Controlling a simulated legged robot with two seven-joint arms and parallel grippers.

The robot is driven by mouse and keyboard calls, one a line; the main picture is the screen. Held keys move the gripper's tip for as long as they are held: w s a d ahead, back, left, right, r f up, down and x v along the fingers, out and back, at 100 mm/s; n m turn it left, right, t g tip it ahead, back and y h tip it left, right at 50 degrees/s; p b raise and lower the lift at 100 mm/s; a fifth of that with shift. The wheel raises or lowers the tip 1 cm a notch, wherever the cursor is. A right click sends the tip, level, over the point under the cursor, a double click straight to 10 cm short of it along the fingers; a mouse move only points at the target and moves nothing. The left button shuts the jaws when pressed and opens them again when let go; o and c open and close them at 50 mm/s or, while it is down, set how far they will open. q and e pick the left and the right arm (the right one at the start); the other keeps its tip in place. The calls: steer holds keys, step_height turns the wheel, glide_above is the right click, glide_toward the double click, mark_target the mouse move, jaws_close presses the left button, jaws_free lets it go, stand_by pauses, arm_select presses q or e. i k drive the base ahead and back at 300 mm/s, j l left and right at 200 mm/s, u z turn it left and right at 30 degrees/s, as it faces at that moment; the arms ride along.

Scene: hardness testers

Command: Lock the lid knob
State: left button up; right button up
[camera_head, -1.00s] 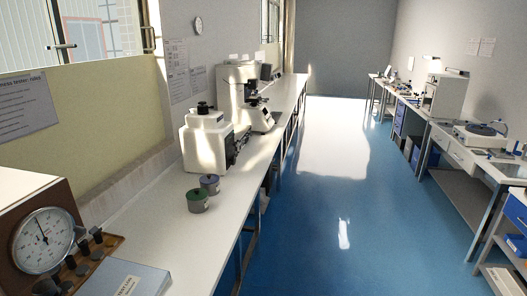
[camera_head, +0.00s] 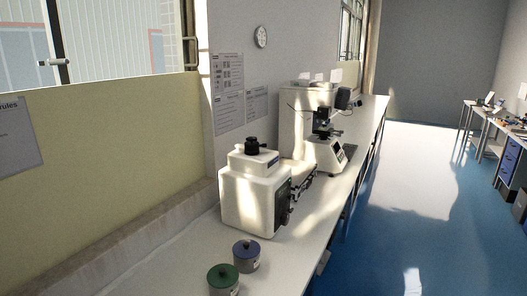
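A white box-shaped machine (camera_head: 248,203) stands on the long white bench along the left wall. A black knob (camera_head: 252,146) sits on its raised top. Whether this knob is locked cannot be told. Each lid has a small dark knob on top. Neither of my grippers is in view.
A taller white instrument with a stage (camera_head: 327,150) stands behind the machine on the white bench (camera_head: 175,260). The blue floor (camera_head: 400,245) to the right is clear. Another bench (camera_head: 508,136) with items stands at the far right.

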mark_target(251, 139)
steer(key=i+l, duration=0.9)
steer(key=l, duration=0.2)
steer(key=i+l, duration=0.4)
steer(key=l, duration=0.15)
steer(key=i+l, duration=0.45)
steer(key=l+u, duration=0.05)
steer(key=l, duration=0.05)
